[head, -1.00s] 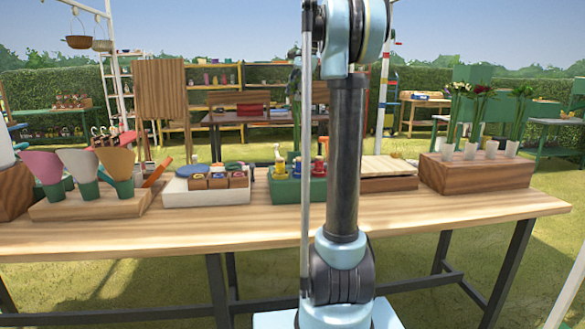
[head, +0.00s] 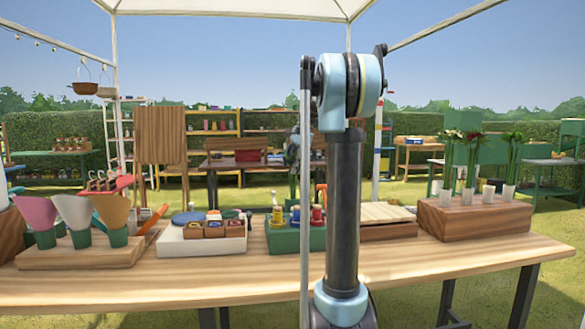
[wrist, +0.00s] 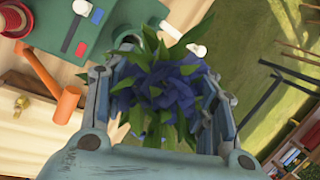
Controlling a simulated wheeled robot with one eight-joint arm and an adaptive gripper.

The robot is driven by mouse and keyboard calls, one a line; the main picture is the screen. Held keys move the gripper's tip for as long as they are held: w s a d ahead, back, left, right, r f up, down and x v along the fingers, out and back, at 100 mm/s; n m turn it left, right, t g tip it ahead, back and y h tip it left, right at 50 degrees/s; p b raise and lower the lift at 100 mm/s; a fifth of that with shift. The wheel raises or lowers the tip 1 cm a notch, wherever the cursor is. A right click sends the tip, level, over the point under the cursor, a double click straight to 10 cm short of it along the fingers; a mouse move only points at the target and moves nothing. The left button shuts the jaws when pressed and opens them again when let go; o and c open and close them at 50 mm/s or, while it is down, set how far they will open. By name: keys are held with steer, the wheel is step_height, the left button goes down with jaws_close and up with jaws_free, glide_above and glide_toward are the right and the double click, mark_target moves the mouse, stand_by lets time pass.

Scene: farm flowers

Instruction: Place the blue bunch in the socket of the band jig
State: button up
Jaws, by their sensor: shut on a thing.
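The blue bunch (wrist: 170,88), dark blue blooms with green leaves, sits between the two fingers of my gripper (wrist: 160,62) in the wrist view. My gripper is shut on it, and leaves stick out past the fingertips. Its stems are hidden. In the head view my arm stands in front of the table, and the bunch is not clear there. A green block with a grey bar and a red part (wrist: 82,38) lies at the upper left of the wrist view.
The wooden table (head: 240,288) carries paper cones in a wooden stand (head: 80,258), a white tray (head: 175,246), a green box with spools (head: 283,240) and a wooden block with flower tubes (head: 470,218). An orange tool (wrist: 62,103) lies beside the green block.

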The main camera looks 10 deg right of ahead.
steer(key=o, duration=1.4)
steer(key=shift+o, duration=0.2)
steer(key=v, duration=1.2)
